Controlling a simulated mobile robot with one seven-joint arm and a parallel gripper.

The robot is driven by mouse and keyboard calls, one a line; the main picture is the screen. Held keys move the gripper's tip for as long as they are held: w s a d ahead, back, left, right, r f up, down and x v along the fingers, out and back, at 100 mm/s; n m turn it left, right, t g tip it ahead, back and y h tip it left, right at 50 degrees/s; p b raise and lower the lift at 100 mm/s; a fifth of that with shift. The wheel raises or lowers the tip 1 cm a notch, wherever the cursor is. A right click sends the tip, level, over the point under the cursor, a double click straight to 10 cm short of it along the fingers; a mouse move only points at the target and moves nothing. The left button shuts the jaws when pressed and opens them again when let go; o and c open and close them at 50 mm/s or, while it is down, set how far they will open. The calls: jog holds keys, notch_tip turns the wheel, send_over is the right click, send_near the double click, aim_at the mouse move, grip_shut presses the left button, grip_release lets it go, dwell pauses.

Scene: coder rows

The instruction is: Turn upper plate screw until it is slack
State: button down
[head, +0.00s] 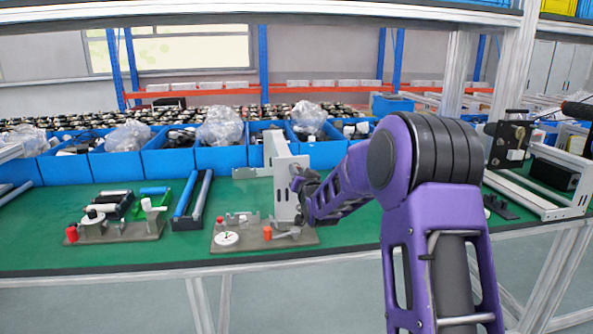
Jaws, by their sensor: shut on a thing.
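A white upright plate (281,160) stands at the back of a grey fixture base (270,243) on the green bench top. My purple arm reaches in from the right. My gripper (297,182) is at the right side of the upright plate, at its upper half, and is shut on the upper plate screw there. The screw itself is hidden behind the gripper at this size. The fixture base also carries a white round dial (227,238), a small red knob (267,232) and a grey lever (288,234).
A second fixture (120,232) with a red knob stands to the left, beside a dark tray (192,201) with blue edges. Blue bins (220,157) with bagged parts line the back. A black and white device (508,142) stands right. The front bench strip is clear.

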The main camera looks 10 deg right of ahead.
jog(key=n, duration=0.9)
jog(key=shift+s+n, duration=0.1)
jog(key=shift+n, duration=0.3)
jog(key=c, duration=0.8)
grip_release()
jog(key=shift+c, duration=0.2)
jog(key=m, duration=0.9)
jog(key=shift+m, duration=0.4)
